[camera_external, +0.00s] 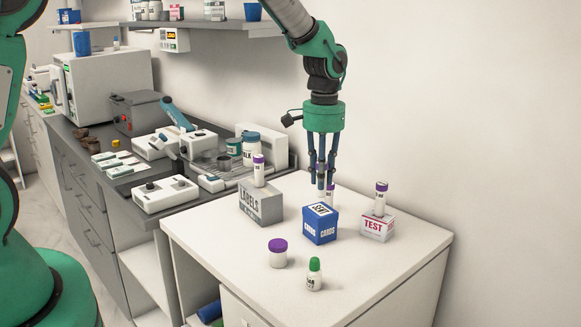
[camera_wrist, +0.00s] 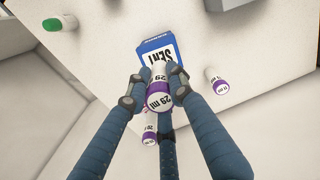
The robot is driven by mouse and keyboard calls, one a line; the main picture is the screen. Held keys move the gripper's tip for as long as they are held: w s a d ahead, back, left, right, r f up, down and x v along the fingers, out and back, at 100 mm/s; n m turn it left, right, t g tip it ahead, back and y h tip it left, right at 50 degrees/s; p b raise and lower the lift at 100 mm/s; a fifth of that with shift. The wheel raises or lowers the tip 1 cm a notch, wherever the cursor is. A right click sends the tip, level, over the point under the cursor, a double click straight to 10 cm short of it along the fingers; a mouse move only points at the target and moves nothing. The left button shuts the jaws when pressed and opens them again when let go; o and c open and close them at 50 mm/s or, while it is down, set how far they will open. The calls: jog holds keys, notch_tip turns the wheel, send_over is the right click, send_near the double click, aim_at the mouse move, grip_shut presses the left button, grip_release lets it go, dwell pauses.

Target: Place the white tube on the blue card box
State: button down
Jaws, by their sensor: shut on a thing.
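The blue card box (camera_external: 320,225) sits on the white counter top; it also shows in the wrist view (camera_wrist: 152,47). My gripper (camera_external: 321,190) points straight down at the box in the external view, its fingers closed together. In the wrist view my gripper (camera_wrist: 153,85) is shut on a white tube (camera_wrist: 156,73) with a purple band and a "29 ml" end towards the camera. The held tube overlaps the box in that view; I cannot tell whether it touches it. A white, purple-capped tube (camera_external: 330,195) shows by the fingertips in the external view, its lower part hidden.
Other purple-capped tubes stand on the grey LABELS box (camera_external: 262,206) and the white TEST box (camera_external: 377,228). A purple-lidded jar (camera_external: 278,257) and a green-capped bottle (camera_external: 314,279) stand in front. The wall is behind; the front right counter is clear.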

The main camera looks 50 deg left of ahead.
jog(key=shift+f, duration=1.7)
jog(key=shift+f, duration=0.2)
jog(key=c, duration=1.5)
grip_release()
jog(key=shift+c, duration=0.2)
jog(key=shift+r, duration=0.15)
notch_tip(320, 180, up, 11)
jog(key=shift+r, duration=0.55)
